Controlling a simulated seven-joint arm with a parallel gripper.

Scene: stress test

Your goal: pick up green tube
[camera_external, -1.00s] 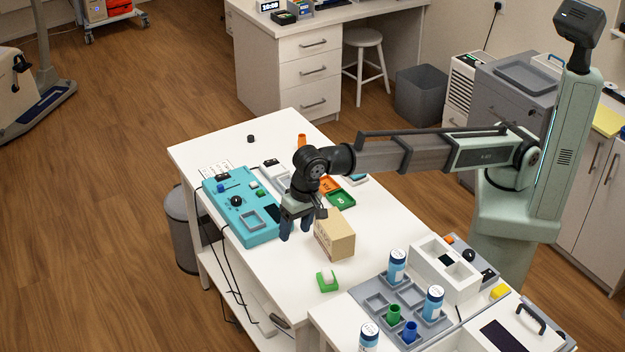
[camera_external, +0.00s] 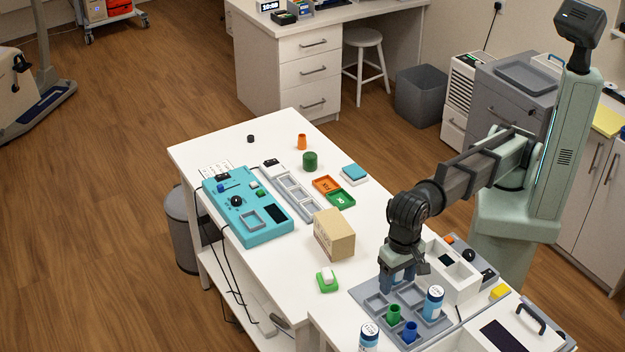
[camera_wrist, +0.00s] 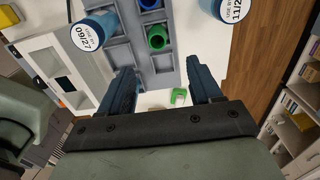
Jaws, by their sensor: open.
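The green tube (camera_external: 393,313) stands upright in a compartment of the grey tray (camera_external: 376,302) in the external view. Its open top also shows in the wrist view (camera_wrist: 157,38), beyond and between my fingers. My gripper (camera_external: 398,284) is open and empty, pointing down over the back part of the tray, behind the green tube. In the wrist view my two fingers (camera_wrist: 162,82) are spread apart. A blue tube (camera_external: 410,331) stands beside the green one.
White-and-blue labelled jars stand close by, one in the tray (camera_external: 434,303) and one at the front (camera_external: 369,337). A white box (camera_external: 462,275) is right of my gripper. A cardboard box (camera_external: 335,234) and a green holder (camera_external: 327,280) with a white piece lie left.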

